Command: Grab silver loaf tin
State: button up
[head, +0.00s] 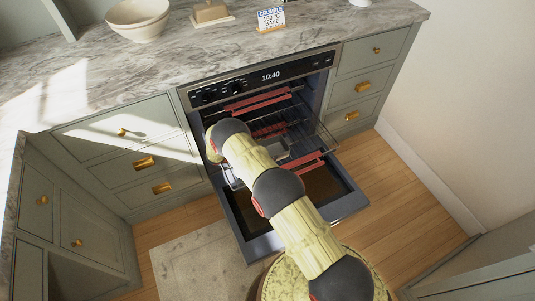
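A small grey, tin-like shape (277,148) shows on the pulled-out rack of the open oven, partly covered by my arm. It may be the silver loaf tin, but it is too small and too hidden to be sure. My arm reaches from the bottom right up into the oven opening. Its far end bends down at the oven's left side. My gripper is hidden behind the arm links, so its fingers and anything between them do not show.
The oven door (343,203) is folded down, with wire racks (318,137) and red rack guards (303,162) above it. Drawers flank the oven. The marble counter (205,48) holds a bowl (139,19), a butter dish (211,13) and a small sign (271,19). Wooden floor (375,185) is clear at right.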

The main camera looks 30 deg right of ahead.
jog(key=c, duration=0.8)
jog(key=shift+r, duration=0.1)
